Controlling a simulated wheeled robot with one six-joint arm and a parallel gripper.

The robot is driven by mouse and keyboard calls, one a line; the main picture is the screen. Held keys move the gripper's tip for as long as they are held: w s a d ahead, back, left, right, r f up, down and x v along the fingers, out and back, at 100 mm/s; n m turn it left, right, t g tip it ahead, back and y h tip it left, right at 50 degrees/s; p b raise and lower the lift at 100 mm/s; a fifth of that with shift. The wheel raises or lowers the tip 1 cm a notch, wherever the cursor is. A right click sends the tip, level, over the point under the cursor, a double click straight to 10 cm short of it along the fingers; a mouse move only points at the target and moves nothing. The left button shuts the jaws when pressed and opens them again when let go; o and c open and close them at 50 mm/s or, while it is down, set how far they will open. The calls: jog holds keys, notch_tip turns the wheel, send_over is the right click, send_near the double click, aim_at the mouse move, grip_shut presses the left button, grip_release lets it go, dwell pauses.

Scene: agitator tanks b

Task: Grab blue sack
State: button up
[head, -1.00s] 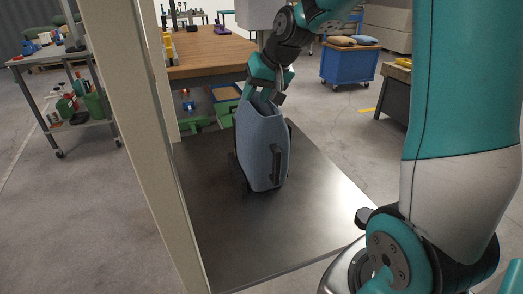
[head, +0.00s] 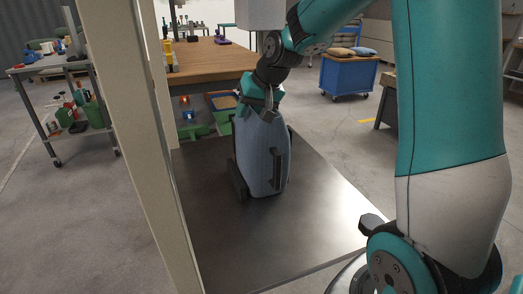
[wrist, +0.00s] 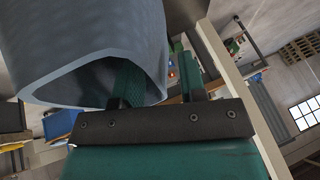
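A tall blue-grey sack-like container (head: 262,155) stands upright on the metal tabletop, with a dark handle on its front. My gripper (head: 265,105) is at its top and covers much of the rim in the head view. In the wrist view the hollow mouth of the container (wrist: 95,40) fills the upper left. One finger of my gripper (wrist: 158,88) is inside the mouth and the other is outside, apart from the wall. The gripper looks open around the rim. A smaller blue sack (head: 365,51) lies farther back on a cart.
The metal tabletop (head: 215,240) is clear in front of the container. A pale upright post (head: 130,130) stands close on the left. A wooden workbench (head: 205,55) is behind. The blue cart (head: 345,77) also carries a tan sack (head: 341,52).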

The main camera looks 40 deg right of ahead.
grip_shut()
jog(key=shift+d, duration=0.1)
dwell(1.3)
